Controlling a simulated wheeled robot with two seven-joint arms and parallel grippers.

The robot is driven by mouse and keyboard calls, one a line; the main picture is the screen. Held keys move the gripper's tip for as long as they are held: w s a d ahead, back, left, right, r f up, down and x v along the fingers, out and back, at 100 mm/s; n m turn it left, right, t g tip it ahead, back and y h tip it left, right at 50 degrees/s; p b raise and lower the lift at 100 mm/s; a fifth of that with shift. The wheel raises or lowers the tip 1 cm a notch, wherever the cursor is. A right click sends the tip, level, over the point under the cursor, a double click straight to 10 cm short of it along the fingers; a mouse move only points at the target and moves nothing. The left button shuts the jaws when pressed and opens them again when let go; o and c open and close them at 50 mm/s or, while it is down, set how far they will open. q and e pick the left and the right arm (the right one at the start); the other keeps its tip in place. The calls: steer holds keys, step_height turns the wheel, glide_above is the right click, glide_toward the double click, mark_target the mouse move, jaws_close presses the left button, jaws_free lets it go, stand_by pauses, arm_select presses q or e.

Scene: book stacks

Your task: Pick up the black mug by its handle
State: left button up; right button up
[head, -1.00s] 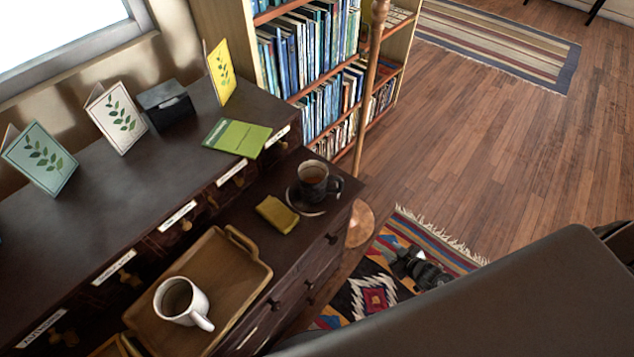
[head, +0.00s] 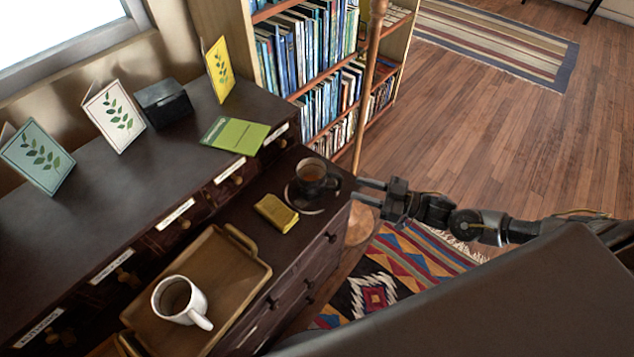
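The black mug (head: 311,184) holds a brown drink and stands upright on a dark saucer (head: 291,199) at the far right end of the lower cabinet top. Its handle is on its right side, facing my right gripper. My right gripper (head: 367,192) has come in from the right, with its two fingers spread apart and pointing left at the mug. The fingers are empty and a short way right of the handle, near the cabinet's edge. My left gripper does not show.
A yellow block-like item (head: 275,212) lies left of the saucer. A wooden tray (head: 250,268) with a white mug (head: 180,301) is nearer. A thin wooden pole (head: 366,90) stands behind the cabinet's end. Cards and a green booklet (head: 235,135) occupy the upper top.

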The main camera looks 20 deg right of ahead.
mark_target(340, 187)
steer(key=shift+r+b+x, duration=0.15)
steer(key=shift+b+x, duration=0.05)
steer(key=shift+x, duration=1.45)
steer(key=shift+r+b+x, duration=0.15)
steer(key=shift+r+x, duration=0.05)
steer(key=shift+x, duration=1.45)
steer(key=shift+s+a+r, duration=0.1)
jaws_close()
